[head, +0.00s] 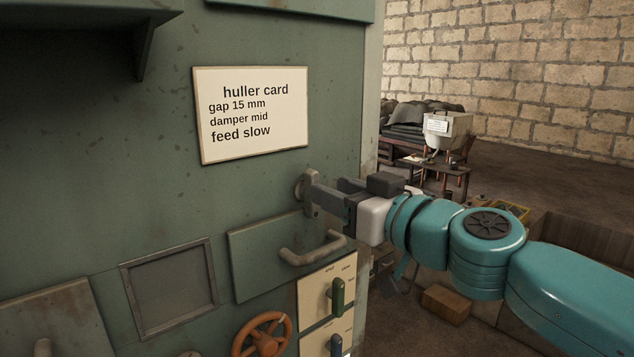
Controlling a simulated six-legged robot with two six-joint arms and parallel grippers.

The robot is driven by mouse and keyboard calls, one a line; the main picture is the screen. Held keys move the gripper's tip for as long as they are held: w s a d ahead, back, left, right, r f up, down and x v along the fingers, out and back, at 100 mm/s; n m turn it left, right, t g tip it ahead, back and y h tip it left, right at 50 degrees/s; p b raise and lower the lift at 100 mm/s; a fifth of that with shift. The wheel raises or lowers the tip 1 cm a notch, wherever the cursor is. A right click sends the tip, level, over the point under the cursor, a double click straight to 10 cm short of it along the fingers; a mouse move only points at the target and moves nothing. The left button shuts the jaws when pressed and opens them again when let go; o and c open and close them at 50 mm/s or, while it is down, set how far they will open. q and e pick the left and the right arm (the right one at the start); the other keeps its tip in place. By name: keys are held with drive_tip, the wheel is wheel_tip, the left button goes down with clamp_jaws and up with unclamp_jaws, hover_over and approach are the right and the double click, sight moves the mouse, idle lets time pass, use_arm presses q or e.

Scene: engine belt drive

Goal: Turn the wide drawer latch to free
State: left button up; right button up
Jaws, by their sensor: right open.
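The wide drawer (262,262) is a green front with a pale bar handle (312,250) in the machine's face, and it looks closed. The drawer latch (305,192) is a small worn grey piece on a round mount just above the drawer's upper right part. It appears roughly upright, partly hidden by my gripper. My right gripper (328,192) comes in from the right with its fingers open and their tips at the latch. I cannot tell whether the latch lies between the fingers or touches them. My left gripper is not in view.
A huller card (252,114) hangs above the latch. Below the drawer are an orange handwheel (263,335) and a cream panel with a green lever (337,294). A framed panel (168,287) is at left. Right of the machine's edge stand a bench and a wooden block (446,303).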

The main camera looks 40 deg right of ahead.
drive_tip(key=w, duration=0.5)
drive_tip(key=shift+a, duration=0.35)
drive_tip(key=shift+s+d, duration=0.1)
drive_tip(key=shift+s, duration=0.05)
clamp_jaws()
